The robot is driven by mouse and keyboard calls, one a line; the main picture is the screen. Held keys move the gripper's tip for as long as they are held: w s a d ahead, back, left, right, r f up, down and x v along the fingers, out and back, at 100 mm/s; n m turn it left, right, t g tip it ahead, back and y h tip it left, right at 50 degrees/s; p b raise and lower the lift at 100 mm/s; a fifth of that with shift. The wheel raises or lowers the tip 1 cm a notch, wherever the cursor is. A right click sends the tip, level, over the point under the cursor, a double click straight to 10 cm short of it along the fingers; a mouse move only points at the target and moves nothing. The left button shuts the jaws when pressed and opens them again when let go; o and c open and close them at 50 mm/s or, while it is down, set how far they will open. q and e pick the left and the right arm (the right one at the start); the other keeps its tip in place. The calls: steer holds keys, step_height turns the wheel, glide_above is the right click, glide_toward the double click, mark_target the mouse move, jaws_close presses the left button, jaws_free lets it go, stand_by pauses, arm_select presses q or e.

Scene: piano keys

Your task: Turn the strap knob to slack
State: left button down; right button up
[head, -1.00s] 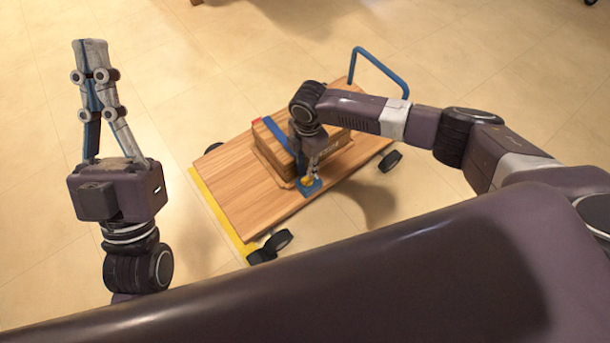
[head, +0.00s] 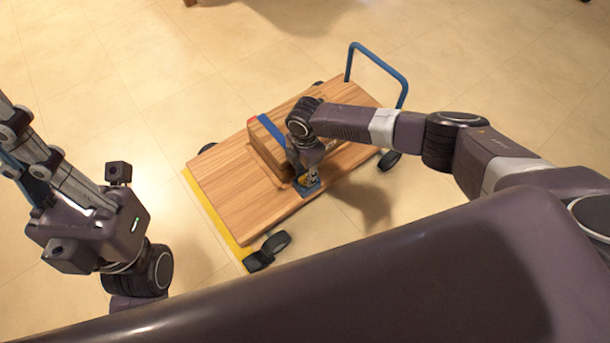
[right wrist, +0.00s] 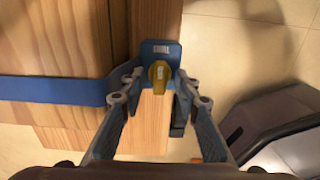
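The yellow strap knob (right wrist: 159,75) sits on a blue plate (right wrist: 160,47) with small, unreadable white marking. A blue strap (right wrist: 50,90) runs from it across a wooden box (head: 257,155). My right gripper (right wrist: 160,80) points down at the knob, with a fingertip close against each side; it looks shut on the knob. The head view also shows this gripper (head: 312,176) low at the box's near end, its fingers mostly hidden. My left gripper (head: 12,130) is raised at the left edge, away from the cart. Its fingertips are cut off by the frame.
The box rests on a flat wooden cart (head: 225,195) with black wheels, a yellow front edge (head: 215,215) and a blue push handle (head: 378,62). Tiled floor (head: 150,60) around the cart is largely clear.

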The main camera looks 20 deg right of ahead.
steer(key=shift+f, duration=0.1)
steer(key=shift+c, duration=0.2)
jaws_close()
